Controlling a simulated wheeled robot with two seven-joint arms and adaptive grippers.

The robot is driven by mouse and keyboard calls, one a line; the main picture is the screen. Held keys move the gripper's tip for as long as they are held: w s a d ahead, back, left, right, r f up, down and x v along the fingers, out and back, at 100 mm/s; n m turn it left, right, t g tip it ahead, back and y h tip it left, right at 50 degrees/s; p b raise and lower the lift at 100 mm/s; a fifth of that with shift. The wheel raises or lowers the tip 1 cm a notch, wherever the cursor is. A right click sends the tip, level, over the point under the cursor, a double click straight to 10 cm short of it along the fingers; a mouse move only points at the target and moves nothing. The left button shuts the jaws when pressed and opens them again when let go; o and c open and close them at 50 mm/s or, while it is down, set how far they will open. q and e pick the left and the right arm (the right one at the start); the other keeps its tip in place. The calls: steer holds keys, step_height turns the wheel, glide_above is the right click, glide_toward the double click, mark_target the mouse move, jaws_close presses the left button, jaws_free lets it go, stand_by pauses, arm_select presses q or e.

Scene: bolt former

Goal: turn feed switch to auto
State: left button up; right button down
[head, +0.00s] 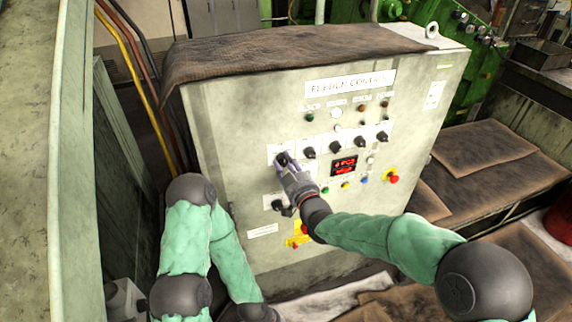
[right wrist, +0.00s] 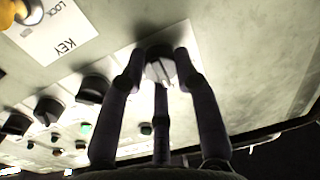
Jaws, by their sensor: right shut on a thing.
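The feeder control panel (head: 225,125) is a pale grey cabinet front with a row of black rotary switches. My right gripper (head: 282,165) is at the leftmost switch (head: 281,157) of that row. In the right wrist view, the fingers of my right gripper (right wrist: 160,65) are closed around this black knob (right wrist: 159,73), which has a pale pointer mark. The knob's position label is too small or covered to read, so I cannot tell its setting. My left arm hangs low at the left, and its gripper is outside the view.
More black switches (head: 335,146) continue to the right, above a red digital display (head: 344,166). A brown cloth (head: 280,52) covers the cabinet top.

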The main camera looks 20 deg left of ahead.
steer(key=shift+m+b, duration=1.7)
steer(key=shift+b, duration=0.15)
steer(key=m+b, duration=0.3)
steer(key=m, duration=0.1)
steer(key=shift+r+t+b, duration=0.1)
steer(key=shift+t+b, duration=0.2)
steer(key=shift+b, duration=0.05)
steer(key=shift+m+b, duration=0.4)
steer(key=shift+m, duration=0.4)
steer(key=shift+w+r, duration=0.1)
steer(key=c, duration=0.9)
jaws_free()
steer(key=v, duration=1.2)
